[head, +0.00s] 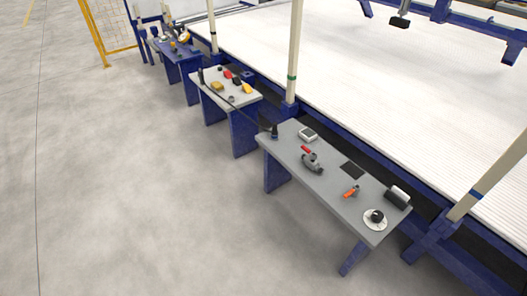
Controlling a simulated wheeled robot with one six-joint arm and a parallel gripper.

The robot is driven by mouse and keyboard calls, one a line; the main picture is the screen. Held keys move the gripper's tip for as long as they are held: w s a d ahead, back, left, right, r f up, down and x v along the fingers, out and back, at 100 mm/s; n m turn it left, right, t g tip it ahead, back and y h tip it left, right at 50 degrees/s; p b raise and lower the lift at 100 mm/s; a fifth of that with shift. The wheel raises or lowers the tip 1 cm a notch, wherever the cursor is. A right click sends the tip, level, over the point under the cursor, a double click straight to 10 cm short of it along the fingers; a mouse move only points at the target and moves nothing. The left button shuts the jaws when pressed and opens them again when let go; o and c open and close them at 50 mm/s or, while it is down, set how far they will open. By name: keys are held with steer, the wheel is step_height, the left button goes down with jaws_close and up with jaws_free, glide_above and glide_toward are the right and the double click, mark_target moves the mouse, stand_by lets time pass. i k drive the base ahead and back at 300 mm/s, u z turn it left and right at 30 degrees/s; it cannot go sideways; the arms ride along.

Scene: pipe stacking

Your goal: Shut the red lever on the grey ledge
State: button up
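The grey ledge (325,191) is a long grey tabletop on blue legs, right of the middle in the head view. A dark grey fitting like a clamp or valve (313,164) stands on its left half. A short red lever (306,149) shows at the fitting's upper left and slants down to the right. It is too small to tell how far it is open or shut. My gripper is not in view.
The same ledge holds a white box (308,134), a black flat square (352,170), an orange-red tool (351,192), a dark cylinder (398,195) and a round white plate (376,220). A smaller grey table (237,99) stands further left. Floor in front is clear.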

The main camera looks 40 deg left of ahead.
mark_target(313, 156)
steer(key=u, duration=0.7)
steer(key=i, duration=1.15)
steer(key=u, duration=0.55)
